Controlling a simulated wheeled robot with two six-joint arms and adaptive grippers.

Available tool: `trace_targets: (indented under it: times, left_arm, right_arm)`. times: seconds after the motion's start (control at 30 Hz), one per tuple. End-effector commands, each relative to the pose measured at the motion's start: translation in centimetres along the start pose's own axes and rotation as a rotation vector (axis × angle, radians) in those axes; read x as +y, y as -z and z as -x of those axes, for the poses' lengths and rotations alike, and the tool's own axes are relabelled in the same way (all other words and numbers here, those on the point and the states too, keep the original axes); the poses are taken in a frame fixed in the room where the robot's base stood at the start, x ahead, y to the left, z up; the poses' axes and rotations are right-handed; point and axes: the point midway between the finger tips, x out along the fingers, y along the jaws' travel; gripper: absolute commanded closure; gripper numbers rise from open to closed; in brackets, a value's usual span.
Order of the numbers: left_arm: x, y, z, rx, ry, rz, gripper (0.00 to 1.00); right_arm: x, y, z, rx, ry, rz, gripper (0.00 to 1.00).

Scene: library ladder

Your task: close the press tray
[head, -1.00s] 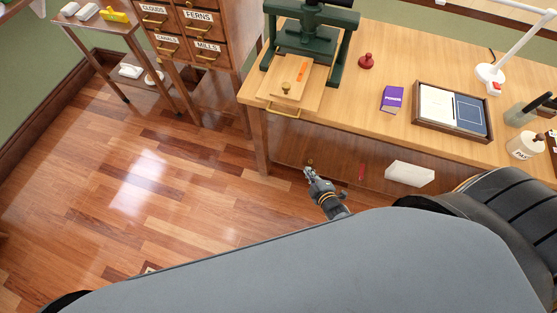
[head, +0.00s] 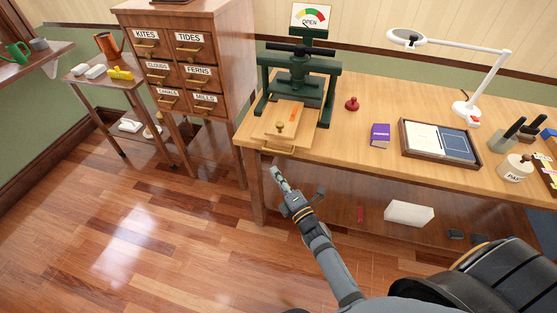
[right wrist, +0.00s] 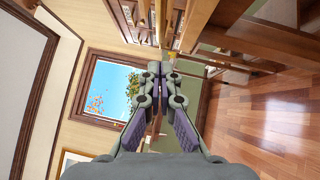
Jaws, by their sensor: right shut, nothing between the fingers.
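The green press (head: 300,82) stands at the left end of the wooden desk. Its wooden tray (head: 285,125) sticks out toward the desk's front edge, with a brass knob (head: 280,127) on it and a brass handle (head: 278,150) at its front. A dial sign (head: 311,18) above the press reads OPEN. My right gripper (head: 277,174) is shut and empty, in front of the desk and a little below the tray handle, apart from it. In the right wrist view its fingers (right wrist: 155,72) are together. My left gripper is in neither current view.
A drawer cabinet (head: 188,62) stands left of the desk, with a small side table (head: 105,85) beyond it. A red stamp (head: 352,103), a purple book (head: 380,135) and a framed tray (head: 403,150) lie right of the press. The floor at left is clear.

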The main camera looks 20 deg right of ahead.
Motion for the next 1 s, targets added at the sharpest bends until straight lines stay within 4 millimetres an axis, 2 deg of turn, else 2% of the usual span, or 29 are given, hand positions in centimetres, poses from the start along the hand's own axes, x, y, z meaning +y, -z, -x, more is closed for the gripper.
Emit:
trace_targets:
  times: [0.07,0.3,0.77,0.87,1.0]
  left_arm:
    - [-0.1,0.0,0.4,0.0,0.001,0.0,0.6]
    - [-0.3,0.9,0.7,0.011,0.002,0.0,0.6]
    - [-0.3,1.3,0.6,0.019,0.003,0.0,0.6]
    - [-0.2,1.2,-0.1,0.019,0.003,0.0,0.6]
    - [-0.1,0.9,-1.4,0.015,0.003,0.0,0.6]
  right_arm:
    - [0.2,-0.2,-1.6,0.0,-0.002,0.001,1.0]
    - [0.0,-2.5,-3.5,0.0,0.001,0.0,1.0]
    - [-0.2,-3.0,-4.0,-0.001,0.001,0.0,1.0]
    - [-0.6,-4.0,-5.0,0.001,-0.002,0.003,1.0]
    - [-1.4,-6.2,-7.3,0.001,-0.001,0.005,1.0]
